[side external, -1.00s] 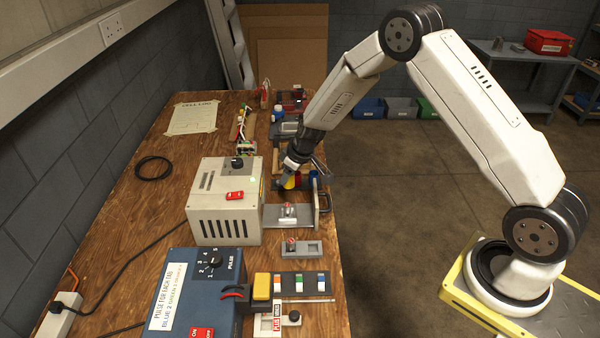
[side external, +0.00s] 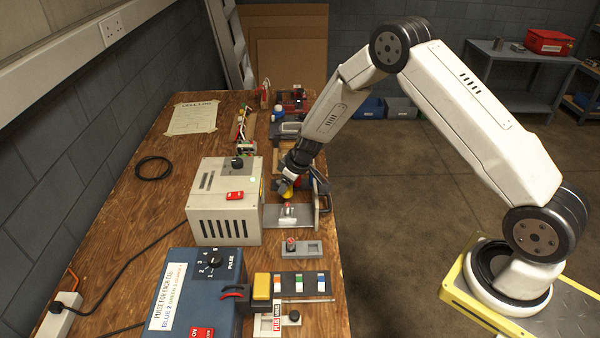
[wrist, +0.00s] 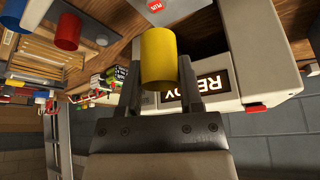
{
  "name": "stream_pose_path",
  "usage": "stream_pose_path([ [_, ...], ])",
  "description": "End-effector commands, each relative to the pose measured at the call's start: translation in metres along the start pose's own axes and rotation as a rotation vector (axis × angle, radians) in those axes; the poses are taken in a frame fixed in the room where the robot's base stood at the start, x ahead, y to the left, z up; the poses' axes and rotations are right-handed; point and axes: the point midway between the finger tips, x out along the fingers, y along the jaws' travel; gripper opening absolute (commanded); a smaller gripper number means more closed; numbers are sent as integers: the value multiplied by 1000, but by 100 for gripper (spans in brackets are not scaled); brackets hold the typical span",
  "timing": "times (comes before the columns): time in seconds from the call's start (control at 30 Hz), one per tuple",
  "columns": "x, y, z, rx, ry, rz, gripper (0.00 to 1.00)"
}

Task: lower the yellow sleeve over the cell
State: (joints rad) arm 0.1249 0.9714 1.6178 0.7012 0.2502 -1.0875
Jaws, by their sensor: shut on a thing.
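The yellow sleeve (wrist: 159,58) is a short smooth tube held between the two fingers of my gripper (wrist: 158,78) in the wrist view. A small silver piece with a red mark (side external: 289,210), perhaps the cell, stands on a grey metal plate (side external: 272,216) just nearer the camera than the sleeve. The sleeve appears above and apart from it; the exact gap and alignment cannot be told.
The beige box (side external: 222,228) stands close left of my gripper; its display (wrist: 198,92) shows in the wrist view. A grey block with a red-topped piece (side external: 301,249) and a blue pulse box (side external: 186,300) lie nearer the camera.

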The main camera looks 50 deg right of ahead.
Motion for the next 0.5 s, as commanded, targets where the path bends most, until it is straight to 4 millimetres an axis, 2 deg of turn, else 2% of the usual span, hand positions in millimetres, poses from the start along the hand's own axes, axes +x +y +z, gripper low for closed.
stream_pose_path([
  [0.3, 23, 0, 10, 1, -1, -1, 0],
  [0.5, 30, 0, 12, 1, 1, 1, 0],
])
